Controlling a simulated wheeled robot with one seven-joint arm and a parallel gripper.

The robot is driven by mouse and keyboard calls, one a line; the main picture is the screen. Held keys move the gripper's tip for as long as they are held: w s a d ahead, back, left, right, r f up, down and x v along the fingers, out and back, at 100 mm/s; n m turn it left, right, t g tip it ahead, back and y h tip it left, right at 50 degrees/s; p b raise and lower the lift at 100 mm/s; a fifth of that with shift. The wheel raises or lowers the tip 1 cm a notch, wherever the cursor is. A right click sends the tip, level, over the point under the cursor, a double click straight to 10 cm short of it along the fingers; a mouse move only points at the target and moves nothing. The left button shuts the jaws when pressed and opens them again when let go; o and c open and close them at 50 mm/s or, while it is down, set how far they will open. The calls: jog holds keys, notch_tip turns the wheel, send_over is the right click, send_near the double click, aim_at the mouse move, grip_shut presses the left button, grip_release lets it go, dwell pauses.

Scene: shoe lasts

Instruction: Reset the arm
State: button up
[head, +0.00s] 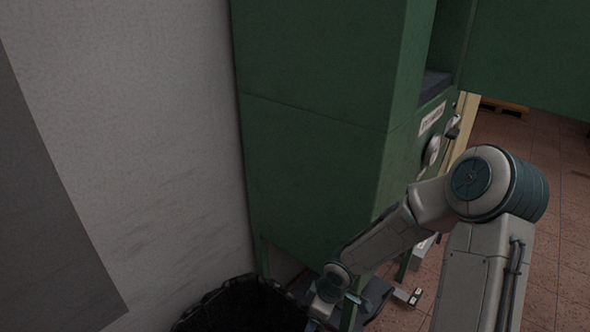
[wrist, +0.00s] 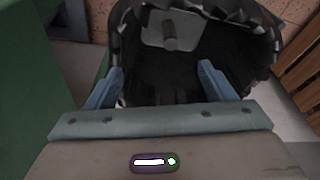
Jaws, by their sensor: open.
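My gripper (wrist: 160,85) shows in the wrist view with its two blue fingers spread apart and nothing between them. It points toward a black-lined bin (wrist: 190,85), whose dark, crumpled rim surrounds the inside. A grey-white object with a round knob (wrist: 170,30) shows at the far side of the bin; I cannot tell what it is. In the head view, my arm reaches down and left to the bin (head: 240,305) at the bottom edge. The fingertips are not clear there.
A tall green machine (head: 320,150) stands close beside my arm, with a dial and label on its right side. A pale wall (head: 140,130) is at left. Tiled floor (head: 545,200) is open at right. Brown wooden slats (wrist: 300,75) show at right in the wrist view.

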jog(key=s+d+r+m+h+p, duration=0.1)
jog(key=s+d+r+m+h, duration=0.15)
jog(key=d+r, duration=0.35)
jog(key=s+d+r+m+h+p, duration=0.15)
jog(key=d+r+m, duration=0.25)
jog(key=r, duration=0.4)
jog(key=s+r+m+t+y, duration=0.1)
jog(key=s+r+m, duration=0.6)
jog(key=s+r, duration=0.4)
notch_tip(320, 180, up, 4)
jog(key=shift+a+f+t+p, duration=0.25)
jog(key=shift+a+t+p, duration=0.05)
jog(key=shift+a+p, duration=0.1)
